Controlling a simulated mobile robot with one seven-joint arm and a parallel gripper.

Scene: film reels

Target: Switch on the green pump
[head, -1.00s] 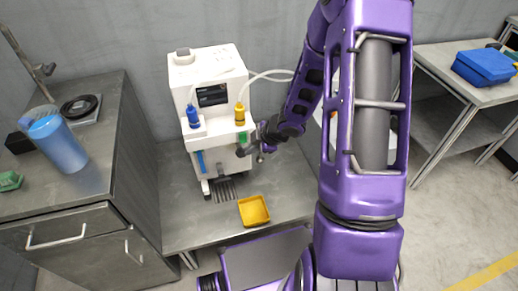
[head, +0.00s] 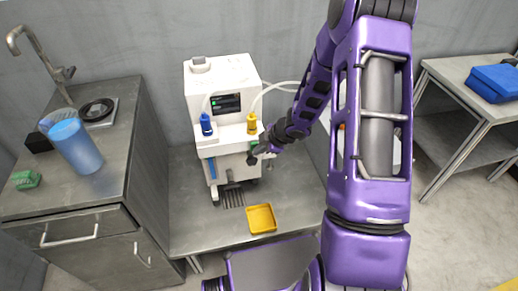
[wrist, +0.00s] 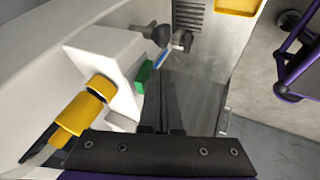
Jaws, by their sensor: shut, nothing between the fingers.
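A white machine (head: 222,72) stands on the metal bench against the wall. It has a blue-capped fitting (head: 206,125) on the left and a yellow one (head: 252,124) on the right. A small green part (wrist: 144,74) sits on its front below the yellow fitting, which also shows in the wrist view (wrist: 82,108). In the head view the green part is mostly hidden by my gripper (head: 256,152). My gripper is shut and empty, its fingertips close beside the green part; I cannot tell whether they touch. The machine's small screen (head: 227,104) shows a green mark.
A yellow tray (head: 261,218) lies in front of the machine. A dark knob (wrist: 161,35) sticks out beyond the green part.

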